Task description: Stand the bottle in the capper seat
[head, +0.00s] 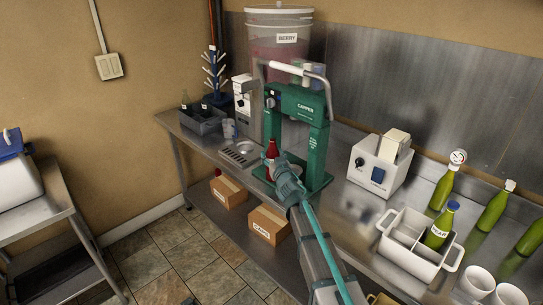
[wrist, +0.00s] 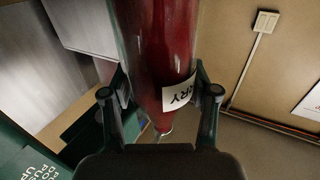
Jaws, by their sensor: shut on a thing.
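The red bottle (head: 272,148) is upright in the head view, at the front left of the green capper (head: 318,145). Its dark red body (wrist: 165,40) fills the middle of the wrist view, with a white label ending in "RY". My gripper (head: 280,172) is shut on the bottle, one finger on each side in the wrist view (wrist: 160,88). The capper has a white lever handle at the top and a green base (head: 318,182). My gripper and the bottle hide the seat, and I cannot tell whether the bottle's bottom touches the base.
A large bucket labelled BERRY (head: 278,50) stands behind the capper. A drip grate (head: 238,157) and a grey crate (head: 202,120) lie left of it. A white machine (head: 380,165), a white divided caddy (head: 412,248) and green bottles (head: 441,190) stand to the right.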

